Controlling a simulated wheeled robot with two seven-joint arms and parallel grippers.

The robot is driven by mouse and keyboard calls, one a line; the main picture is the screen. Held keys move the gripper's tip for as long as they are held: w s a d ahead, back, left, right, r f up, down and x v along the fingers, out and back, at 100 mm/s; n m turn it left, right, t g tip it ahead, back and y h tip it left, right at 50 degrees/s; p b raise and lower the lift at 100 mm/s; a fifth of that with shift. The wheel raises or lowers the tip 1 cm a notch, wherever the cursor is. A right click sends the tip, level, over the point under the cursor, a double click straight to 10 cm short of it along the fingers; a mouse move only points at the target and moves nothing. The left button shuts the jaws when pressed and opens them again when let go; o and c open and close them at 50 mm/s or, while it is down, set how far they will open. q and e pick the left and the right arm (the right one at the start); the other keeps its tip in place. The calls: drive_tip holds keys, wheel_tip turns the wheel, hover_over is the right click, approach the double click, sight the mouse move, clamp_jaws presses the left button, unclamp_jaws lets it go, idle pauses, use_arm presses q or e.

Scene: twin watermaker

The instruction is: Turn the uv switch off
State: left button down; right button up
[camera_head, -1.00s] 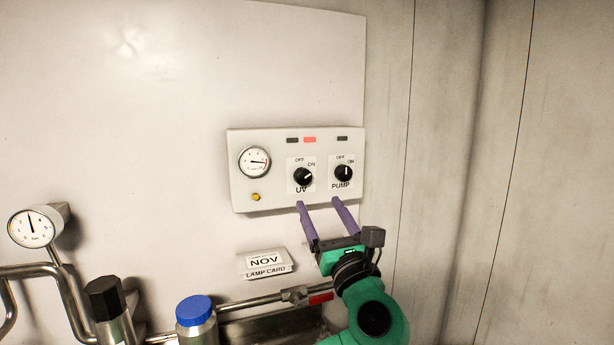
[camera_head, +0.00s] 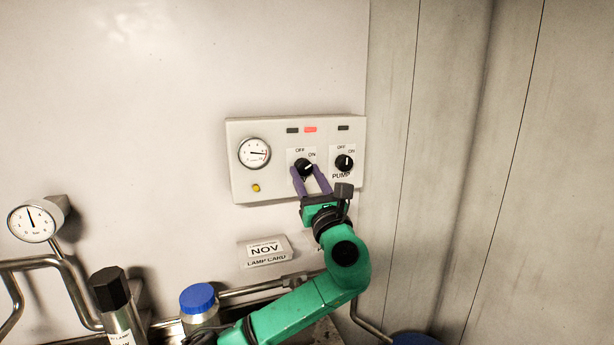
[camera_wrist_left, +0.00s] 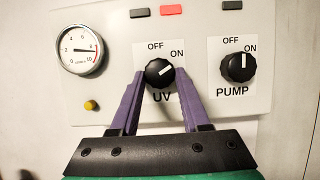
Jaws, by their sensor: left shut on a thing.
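The UV switch (camera_head: 304,166) is a black round knob with a white pointer on the pale control panel (camera_head: 240,186). In the left wrist view, the UV knob (camera_wrist_left: 159,72) has its pointer tilted up and right toward ON. My left gripper (camera_head: 307,172) has its purple fingers on either side of this knob and is shut on it. The fingers partly cover the UV label in the head view; the left wrist view shows it clearly. My right gripper is not in view.
The similar PUMP knob (camera_head: 344,163) is close on the right, its pointer about straight up. A red lamp (camera_head: 310,129) looks lit between two dark ones. A gauge (camera_head: 255,153) and a yellow button (camera_head: 256,188) are on the left. A lamp card (camera_head: 266,251) hangs below.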

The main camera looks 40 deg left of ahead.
use_arm(q)
drive_tip(key=shift+f+n, duration=0.1)
drive_tip(key=shift+n, duration=0.3)
drive_tip(key=n+g+b, duration=0.1)
drive_tip(key=n, duration=0.1)
drive_tip(key=shift+w+d+n+b, duration=0.1)
drive_tip(key=shift+n+b, duration=0.2)
drive_tip(key=shift+b, duration=0.05)
drive_tip(key=n+g+b, duration=0.1)
drive_tip(key=n+g, duration=0.2)
drive_tip(key=n, duration=0.2)
drive_tip(key=shift+w+y+b, duration=0.15)
drive_tip(key=shift+y+b, duration=0.25)
drive_tip(key=n+g+b, duration=0.1)
drive_tip(key=n+g, duration=0.1)
drive_tip(key=n, duration=0.2)
drive_tip(key=shift+w+d, duration=0.15)
drive_tip(key=shift+r+n+g+h+b, duration=0.15)
drive_tip(key=shift+n+g+h+b, duration=0.15)
drive_tip(key=shift+n, duration=0.65)
drive_tip(key=shift+r+n+g+h+b, duration=0.15)
drive_tip(key=shift+n+g, duration=0.25)
drive_tip(key=shift+n, duration=0.55)
drive_tip(key=shift+c, duration=1.9)
unclamp_jaws()
drive_tip(key=shift+d+r, duration=0.1)
